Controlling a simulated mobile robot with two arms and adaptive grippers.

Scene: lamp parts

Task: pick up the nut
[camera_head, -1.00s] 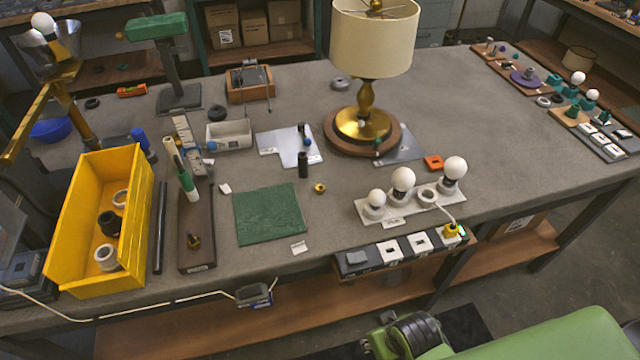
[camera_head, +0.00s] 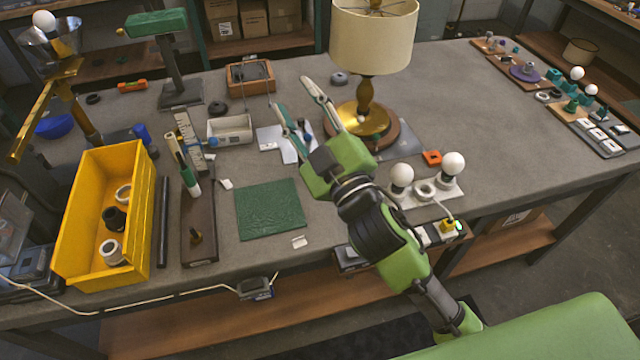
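The small brass-coloured piece that looks like the nut cannot be seen now; my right arm covers its spot on the table, right of the green mat (camera_head: 270,209). My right gripper (camera_head: 294,96) reaches over the table from the lower right. Its two fingers are spread wide with nothing between them, so it is open and empty. It appears in front of the lamp base (camera_head: 392,148) and the light grey plate (camera_head: 268,139). My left gripper is not in view.
The brass lamp with a cream shade (camera_head: 372,38) stands close to my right gripper. A yellow bin (camera_head: 78,235) holds rings and a dark fitting. A bulb-socket strip (camera_head: 447,192) lies right of my arm. The table's right middle is clear.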

